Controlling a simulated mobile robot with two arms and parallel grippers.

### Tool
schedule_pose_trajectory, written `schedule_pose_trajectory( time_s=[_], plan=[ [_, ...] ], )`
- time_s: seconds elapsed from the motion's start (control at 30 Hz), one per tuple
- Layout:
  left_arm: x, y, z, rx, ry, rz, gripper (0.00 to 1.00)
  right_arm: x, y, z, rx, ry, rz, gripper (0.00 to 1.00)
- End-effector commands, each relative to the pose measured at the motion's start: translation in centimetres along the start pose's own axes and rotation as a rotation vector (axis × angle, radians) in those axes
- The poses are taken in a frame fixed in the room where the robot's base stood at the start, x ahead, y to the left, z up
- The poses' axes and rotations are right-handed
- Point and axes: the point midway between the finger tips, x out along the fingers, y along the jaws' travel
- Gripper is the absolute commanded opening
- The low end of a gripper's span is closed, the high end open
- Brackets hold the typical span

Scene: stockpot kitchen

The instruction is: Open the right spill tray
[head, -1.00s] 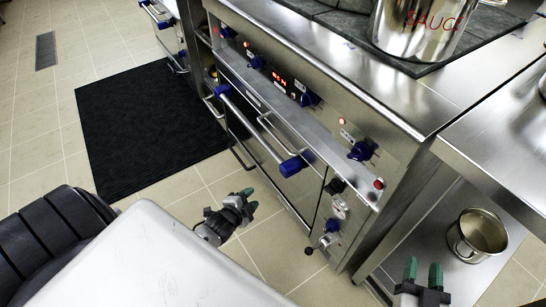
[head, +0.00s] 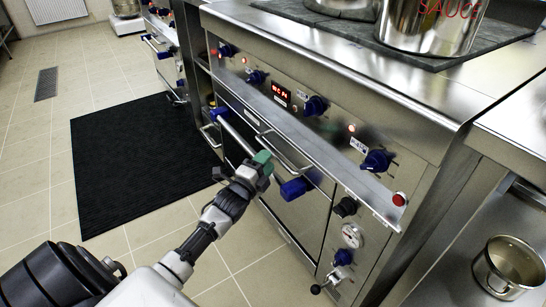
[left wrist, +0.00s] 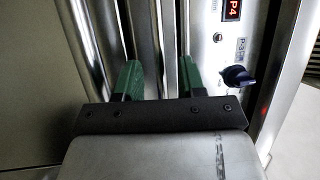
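The steel range front (head: 300,120) has a narrow ledge below its control panel. A thin curved handle (head: 288,156), apparently a spill tray's, stands out under that ledge, and its tray looks shut. My left gripper (head: 262,163) is close to this handle, by a bar with blue ends. In the left wrist view, the green fingers (left wrist: 160,78) are apart, with upright-looking metal bars between and just beyond them. I cannot tell whether they touch the handle. My right gripper is not in view.
The thick oven bar (head: 240,140) with blue ends crosses just in front of the handle. Blue knobs (head: 377,160) stick out of the panel. A pot marked SAUCE (head: 430,30) stands on top. A small pot (head: 508,268) is on the lower right shelf. The floor by the black mat (head: 140,160) is clear.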

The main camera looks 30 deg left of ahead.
Motion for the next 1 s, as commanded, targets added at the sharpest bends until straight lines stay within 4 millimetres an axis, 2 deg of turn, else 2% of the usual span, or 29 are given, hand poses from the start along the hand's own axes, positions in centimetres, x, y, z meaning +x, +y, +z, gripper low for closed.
schedule_pose_trajectory(
  time_s=[0.1,0.23,0.63,0.9,1.0],
  plan=[
    [2.0,0.2,0.0,0.001,0.000,-0.002,0.40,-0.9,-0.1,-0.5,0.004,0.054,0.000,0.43],
    [3.4,0.1,0.1,0.000,-0.001,-0.001,0.40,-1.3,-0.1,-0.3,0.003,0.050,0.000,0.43],
    [4.1,0.0,0.0,0.000,-0.001,0.002,0.40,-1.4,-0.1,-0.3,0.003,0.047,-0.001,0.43],
    [4.1,0.0,0.0,0.000,-0.001,0.001,0.00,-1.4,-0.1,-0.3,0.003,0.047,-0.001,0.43],
    [4.1,0.0,0.0,0.000,-0.001,0.001,0.00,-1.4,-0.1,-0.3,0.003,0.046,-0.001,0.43]
  ],
)
